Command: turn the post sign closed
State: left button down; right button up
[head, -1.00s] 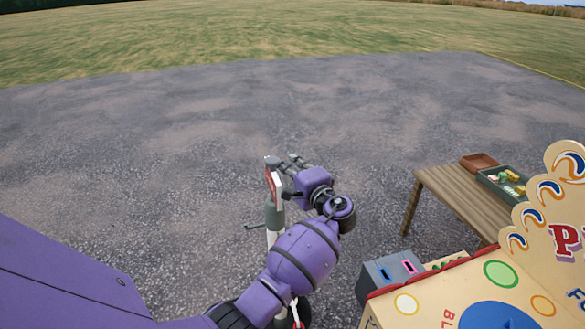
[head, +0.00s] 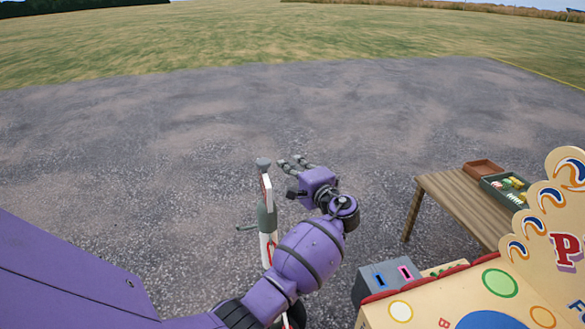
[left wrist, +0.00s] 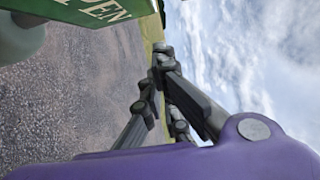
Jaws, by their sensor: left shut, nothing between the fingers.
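The post sign (head: 267,187) is seen nearly edge-on in the head view, as a narrow white and red panel on a grey and white post (head: 265,216). My right gripper is not in view.
A cream and red game stand (head: 470,295) fills the lower right, beside a grey box (head: 377,285) with coloured slots. A wooden table (head: 455,205) behind it carries a brown tray (head: 482,168) and a green tray (head: 490,185). Paving around the post is open.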

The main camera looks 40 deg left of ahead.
pick_arm(q)
jog(key=b+v, duration=0.1)
jog(key=v, duration=0.9)
jog(key=shift+d, duration=0.15)
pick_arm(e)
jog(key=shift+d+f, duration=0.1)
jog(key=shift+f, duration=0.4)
